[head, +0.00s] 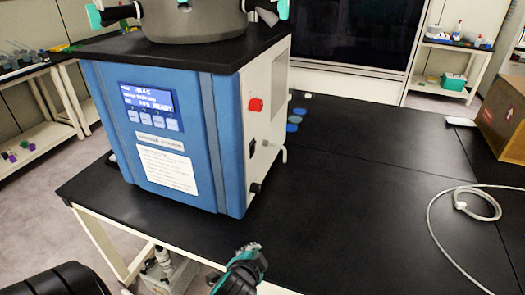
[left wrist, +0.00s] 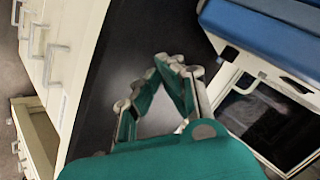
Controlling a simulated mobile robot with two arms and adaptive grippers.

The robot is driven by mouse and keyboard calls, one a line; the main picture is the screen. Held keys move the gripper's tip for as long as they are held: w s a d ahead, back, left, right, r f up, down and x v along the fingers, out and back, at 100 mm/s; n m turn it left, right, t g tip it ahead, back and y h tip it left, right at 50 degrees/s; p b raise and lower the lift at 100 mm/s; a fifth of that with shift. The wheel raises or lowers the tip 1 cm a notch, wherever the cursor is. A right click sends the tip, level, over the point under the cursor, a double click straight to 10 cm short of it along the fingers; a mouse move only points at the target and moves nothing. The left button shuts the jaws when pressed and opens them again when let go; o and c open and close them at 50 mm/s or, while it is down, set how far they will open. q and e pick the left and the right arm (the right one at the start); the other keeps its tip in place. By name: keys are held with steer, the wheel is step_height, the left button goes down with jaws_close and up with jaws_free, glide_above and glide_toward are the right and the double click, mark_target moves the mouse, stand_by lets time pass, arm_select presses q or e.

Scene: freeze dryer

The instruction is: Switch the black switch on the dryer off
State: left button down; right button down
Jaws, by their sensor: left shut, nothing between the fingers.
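The freeze dryer (head: 165,140) is a blue box with a lit display (head: 149,99), standing on the black bench. Its pale side panel faces right and carries a small black switch (head: 252,148), below a red knob (head: 255,105). The switch is too small to tell which way it is set. My left gripper (head: 248,250) is low in the head view, in front of the bench's near edge, below the dryer and apart from it. In the left wrist view its teal fingers (left wrist: 176,64) come together at the tips with nothing between them. My right gripper is out of view.
The black bench top (head: 350,160) is mostly clear right of the dryer. A pale hose outlet (head: 277,151) juts from the side panel. Blue discs (head: 294,120) lie behind it. A coiled white hose (head: 470,207) and a cardboard box (head: 503,115) are at right.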

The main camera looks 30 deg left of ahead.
mark_target(254, 149)
arm_select(q)
steer(key=w+a+r+m+t+y, duration=0.1)
steer(key=w+r+m+t+y, duration=0.3)
steer(key=w+r+m+t, duration=0.3)
steer(key=w+r+m, duration=0.1)
steer(key=w+r, duration=0.3)
steer(key=r, duration=0.3)
steer(key=shift+a+r, duration=0.25)
steer(key=shift+r, duration=0.15)
steer(key=w+a+p, duration=0.4)
steer(key=w+a, duration=0.3)
steer(key=a, duration=0.1)
steer(key=shift+w+a+r, duration=0.25)
steer(key=shift+w+r, duration=0.1)
steer(key=shift+w, duration=0.05)
